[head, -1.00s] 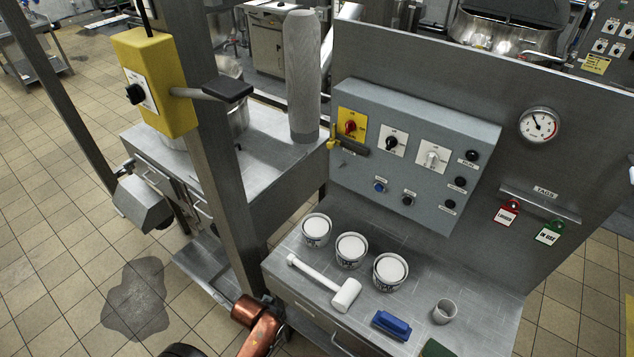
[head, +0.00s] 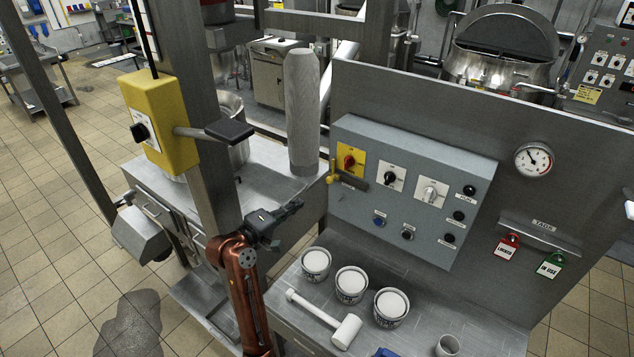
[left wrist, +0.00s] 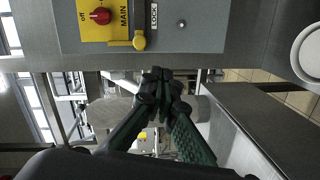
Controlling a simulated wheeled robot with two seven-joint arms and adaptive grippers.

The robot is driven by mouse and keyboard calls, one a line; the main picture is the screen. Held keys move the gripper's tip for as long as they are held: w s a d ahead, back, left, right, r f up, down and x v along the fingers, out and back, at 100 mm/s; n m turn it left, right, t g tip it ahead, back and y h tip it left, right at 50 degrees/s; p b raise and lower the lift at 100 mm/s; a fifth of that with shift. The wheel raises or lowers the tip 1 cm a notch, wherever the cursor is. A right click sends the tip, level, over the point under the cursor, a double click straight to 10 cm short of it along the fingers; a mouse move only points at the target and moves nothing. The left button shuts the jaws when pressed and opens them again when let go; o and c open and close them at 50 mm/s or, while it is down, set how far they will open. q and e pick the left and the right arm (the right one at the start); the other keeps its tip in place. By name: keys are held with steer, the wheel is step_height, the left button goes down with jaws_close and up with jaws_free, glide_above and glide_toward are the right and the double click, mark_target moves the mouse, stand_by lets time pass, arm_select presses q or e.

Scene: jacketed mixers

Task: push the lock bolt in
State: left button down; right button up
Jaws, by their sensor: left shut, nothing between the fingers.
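The grey control panel (head: 400,225) carries a yellow MAIN switch plate with a red knob (head: 349,161) at its left end. The lock bolt shows as a yellow knob (head: 332,178) at the panel's left edge, by a dark bar (head: 354,182). In the left wrist view the yellow knob (left wrist: 139,41) sits by the MAIN plate (left wrist: 107,20), with a LOCK label beside it. My left gripper (head: 297,206) is shut and empty, below and left of the knob and apart from it. Its fingertips (left wrist: 160,75) point toward the panel edge. My right gripper is not in view.
Below the panel, the bench holds several white tubs (head: 351,284), a white mallet (head: 326,320) and a cup (head: 448,345). A grey column (head: 302,110) stands behind the gripper. A steel post with a yellow box (head: 158,122) stands to the left.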

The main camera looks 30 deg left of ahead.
arm_select(q)
steer(key=r, duration=0.2)
steer(key=r+n+t, duration=0.1)
steer(key=shift+w+a, duration=0.25)
steer(key=shift+w, duration=0.05)
steer(key=p, duration=0.2)
glide_toward(338, 178)
steer(key=w+a, duration=0.3)
steer(key=a, duration=0.1)
steer(key=shift+w+d+f, duration=0.1)
steer(key=shift+w+d, duration=0.1)
steer(key=shift+w, duration=0.75)
steer(key=d, duration=0.1)
steer(key=d+p, duration=0.1)
steer(key=d, duration=0.2)
steer(key=shift+s+d, duration=0.25)
steer(key=shift+d, duration=0.05)
steer(key=shift+a, duration=0.15)
